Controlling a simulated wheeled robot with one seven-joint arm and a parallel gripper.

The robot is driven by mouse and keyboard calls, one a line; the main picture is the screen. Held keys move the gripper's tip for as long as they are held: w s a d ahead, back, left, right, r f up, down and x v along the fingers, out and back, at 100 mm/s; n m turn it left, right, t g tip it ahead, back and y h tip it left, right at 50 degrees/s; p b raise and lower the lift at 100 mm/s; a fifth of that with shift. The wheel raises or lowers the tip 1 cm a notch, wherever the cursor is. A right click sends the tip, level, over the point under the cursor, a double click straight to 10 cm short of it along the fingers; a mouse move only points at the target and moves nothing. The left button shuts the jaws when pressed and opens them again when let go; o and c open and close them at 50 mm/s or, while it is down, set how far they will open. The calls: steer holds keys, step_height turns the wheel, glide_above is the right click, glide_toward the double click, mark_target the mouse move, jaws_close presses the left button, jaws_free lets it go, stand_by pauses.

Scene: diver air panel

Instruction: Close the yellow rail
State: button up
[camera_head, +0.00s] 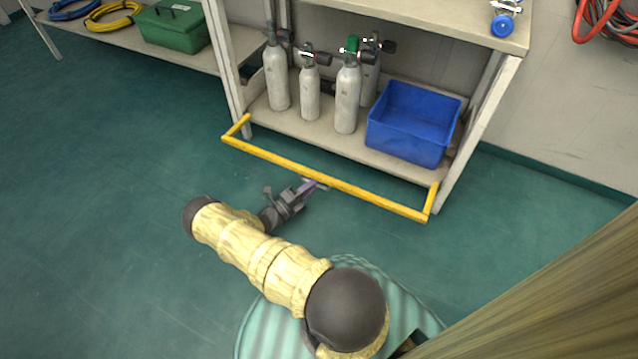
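The yellow rail (270,155) is a U-shaped bar at the front of the cabinet's lower shelf. Its two side arms run from the shelf's end posts and its long bar stands out in front of the shelf edge, over the floor. My gripper (316,184) is at the near side of the long bar, around its middle. The fingertips are right by the bar or touching it; I cannot tell which. The fingers are small and partly overlapped in this view, so their opening is unclear.
Behind the rail, the lower shelf (262,113) holds several grey cylinders (347,97) and a blue bin (411,123). A green box (171,27) and coiled hoses (112,14) lie on another shelf at upper left. A wooden surface (560,290) fills the lower right. The floor at left is clear.

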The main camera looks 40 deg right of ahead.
steer(key=d, duration=0.2)
steer(key=d+b, duration=0.1)
steer(key=shift+d+r, duration=0.25)
steer(key=shift+r, duration=0.05)
steer(key=shift+d, duration=0.1)
steer(key=shift+c, duration=0.2)
jaws_close()
steer(key=shift+r+p, duration=0.2)
steer(key=shift+p, duration=0.2)
